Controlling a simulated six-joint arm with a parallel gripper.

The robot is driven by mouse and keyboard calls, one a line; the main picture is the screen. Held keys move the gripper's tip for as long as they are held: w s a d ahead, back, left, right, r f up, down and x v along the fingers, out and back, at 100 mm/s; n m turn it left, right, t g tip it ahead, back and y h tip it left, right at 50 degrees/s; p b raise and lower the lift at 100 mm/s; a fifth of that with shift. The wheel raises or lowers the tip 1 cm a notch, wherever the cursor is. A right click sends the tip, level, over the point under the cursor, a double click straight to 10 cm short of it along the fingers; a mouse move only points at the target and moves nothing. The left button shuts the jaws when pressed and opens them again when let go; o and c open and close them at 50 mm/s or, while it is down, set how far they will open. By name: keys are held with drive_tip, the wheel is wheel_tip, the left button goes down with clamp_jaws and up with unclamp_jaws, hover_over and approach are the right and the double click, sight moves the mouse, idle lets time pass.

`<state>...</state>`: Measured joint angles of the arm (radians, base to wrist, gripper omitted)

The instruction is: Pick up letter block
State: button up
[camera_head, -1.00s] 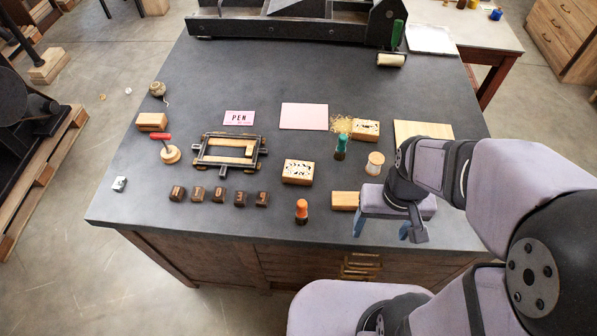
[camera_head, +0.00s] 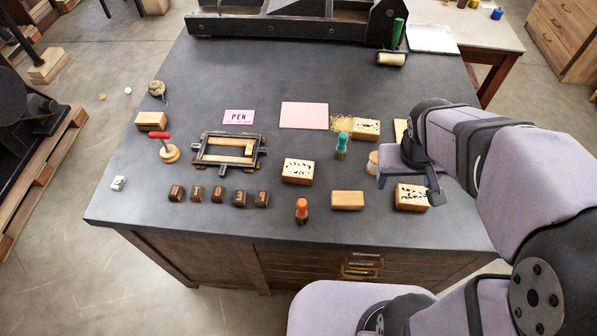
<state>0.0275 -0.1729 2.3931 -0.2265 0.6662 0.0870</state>
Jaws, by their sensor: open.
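Several small dark wooden letter blocks stand apart in a row near the table's front left: the leftmost block (camera_head: 177,193), the middle block (camera_head: 219,195) and the rightmost block (camera_head: 262,199) among them. Each has a pale letter on top, too small to read surely. A dark-edged frame (camera_head: 228,150) lies just behind them, with a pink card reading PEN (camera_head: 239,117) beyond it. My gripper (camera_head: 404,178) is open, well to the right of the blocks above the right side of the table. Its fingers are mostly hidden by its body and wrist.
An orange-topped tool (camera_head: 302,210), a plain wooden block (camera_head: 347,201) and two patterned blocks (camera_head: 298,171) (camera_head: 411,197) stand between the gripper and the letter blocks or near it. Clear tabletop lies in front of the letter blocks.

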drive_tip(key=w+d+r+n+t+b, duration=0.1)
drive_tip(key=w+r+t, duration=0.15)
drive_tip(key=w, duration=0.55)
drive_tip(key=w+d+r+n+t+b, duration=0.15)
drive_tip(key=w+t, duration=0.25)
drive_tip(key=w, duration=0.5)
drive_tip(key=w+a+r+n+t+y, duration=0.2)
drive_tip(key=w+a+n+y, duration=0.1)
drive_tip(key=w+a, duration=0.25)
drive_tip(key=n+g+y+b, duration=0.3)
drive_tip(key=n+g+y, duration=0.7)
drive_tip(key=n+y, duration=0.15)
hover_over(304, 169)
drive_tip(key=d, duration=0.5)
wheel_tip(304, 169, down, 6)
drive_tip(key=f, duration=0.1)
drive_tip(key=shift+g+y, duration=0.25)
drive_tip(key=f, duration=1.4)
drive_tip(key=shift+s+d+f, duration=0.1)
drive_tip(key=shift+s+f, duration=0.15)
drive_tip(key=shift+p+x, duration=1.9)
drive_tip(key=shift+x, duration=1.15)
drive_tip(key=shift+w+a+f, duration=0.1)
drive_tip(key=shift+a+f, duration=0.1)
drive_tip(key=shift+a, duration=0.4)
